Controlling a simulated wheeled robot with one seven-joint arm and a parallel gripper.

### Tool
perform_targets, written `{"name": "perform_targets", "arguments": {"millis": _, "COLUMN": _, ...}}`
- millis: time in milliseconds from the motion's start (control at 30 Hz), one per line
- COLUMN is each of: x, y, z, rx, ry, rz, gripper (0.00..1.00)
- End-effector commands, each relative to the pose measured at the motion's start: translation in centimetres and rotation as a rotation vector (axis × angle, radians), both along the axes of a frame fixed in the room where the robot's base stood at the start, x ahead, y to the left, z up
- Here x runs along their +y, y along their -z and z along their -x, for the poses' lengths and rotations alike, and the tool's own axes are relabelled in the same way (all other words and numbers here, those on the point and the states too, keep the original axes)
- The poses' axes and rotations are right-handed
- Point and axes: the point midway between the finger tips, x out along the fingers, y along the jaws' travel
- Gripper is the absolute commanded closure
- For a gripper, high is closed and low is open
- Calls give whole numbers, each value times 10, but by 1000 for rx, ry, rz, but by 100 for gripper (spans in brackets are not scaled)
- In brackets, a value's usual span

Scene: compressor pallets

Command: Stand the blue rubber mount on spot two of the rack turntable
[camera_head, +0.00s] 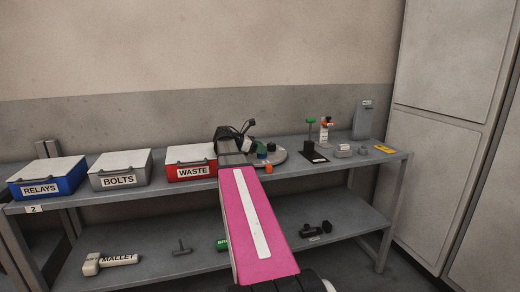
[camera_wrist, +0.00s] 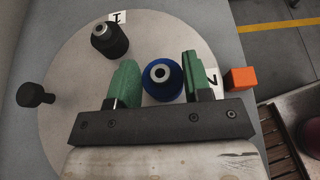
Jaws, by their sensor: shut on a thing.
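The blue rubber mount (camera_wrist: 162,91) is upright between the two green fingers of my gripper (camera_wrist: 160,66) in the wrist view. My gripper is shut on it, a finger against each side. The mount is over the round grey rack turntable (camera_wrist: 70,130), beside the "2" label (camera_wrist: 212,76), which the right finger partly hides. I cannot tell whether its base touches the disc. In the head view the turntable (camera_head: 281,155) is on the bench, and my arm hides part of it.
A black mount (camera_wrist: 110,42) stands by the "1" label (camera_wrist: 118,17). A black knob (camera_wrist: 34,95) is at the turntable's left edge. An orange cube (camera_wrist: 240,78) lies just off the disc.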

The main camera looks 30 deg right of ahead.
Motion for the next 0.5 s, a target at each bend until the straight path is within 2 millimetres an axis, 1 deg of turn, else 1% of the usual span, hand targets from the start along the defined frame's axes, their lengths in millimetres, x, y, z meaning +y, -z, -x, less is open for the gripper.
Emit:
{"name": "perform_targets", "arguments": {"millis": 67, "x": 0, "y": 2, "z": 0, "rx": 0, "ry": 0, "rz": 0, "gripper": 78}}
{"name": "perform_targets", "arguments": {"millis": 100, "x": 0, "y": 3, "z": 0, "rx": 0, "ry": 0, "rz": 0, "gripper": 51}}
{"name": "perform_targets", "arguments": {"millis": 167, "x": 0, "y": 2, "z": 0, "rx": 0, "ry": 0, "rz": 0, "gripper": 32}}
{"name": "perform_targets", "arguments": {"millis": 200, "x": 0, "y": 2, "z": 0, "rx": 0, "ry": 0, "rz": 0, "gripper": 29}}
{"name": "perform_targets", "arguments": {"millis": 500, "x": 0, "y": 1, "z": 0, "rx": 0, "ry": 0, "rz": 0, "gripper": 29}}
